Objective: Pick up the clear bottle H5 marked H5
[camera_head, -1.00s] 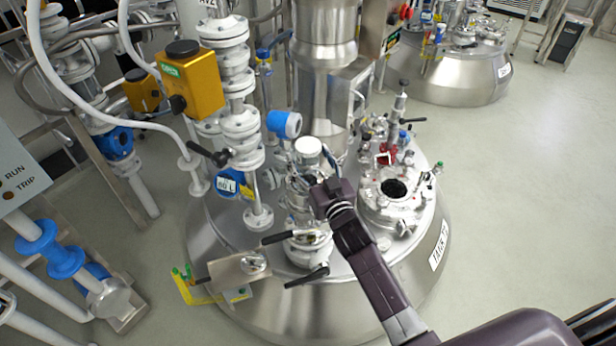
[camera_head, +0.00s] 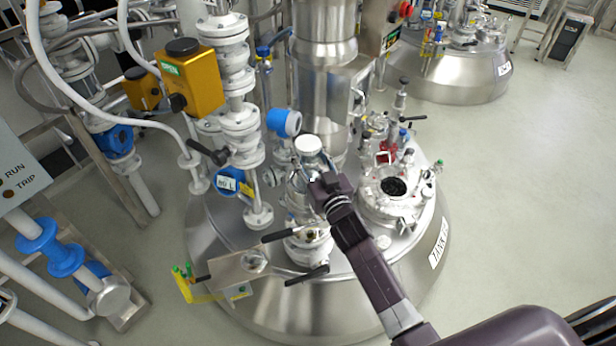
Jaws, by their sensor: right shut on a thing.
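The clear bottle H5 (camera_head: 309,147) shows its white cap and a part of its clear body above the steel tank lid. My right gripper (camera_head: 312,184) is shut on it from the near side. The gripper and wrist hide much of the bottle's lower part, and I cannot read its marking. I cannot tell whether its base touches anything. My left gripper is not in view.
The tank lid (camera_head: 350,258) carries an open round port (camera_head: 394,187) at right and valve handles in front. Pipes and a yellow actuator (camera_head: 190,78) stand at left. Floor at right is clear.

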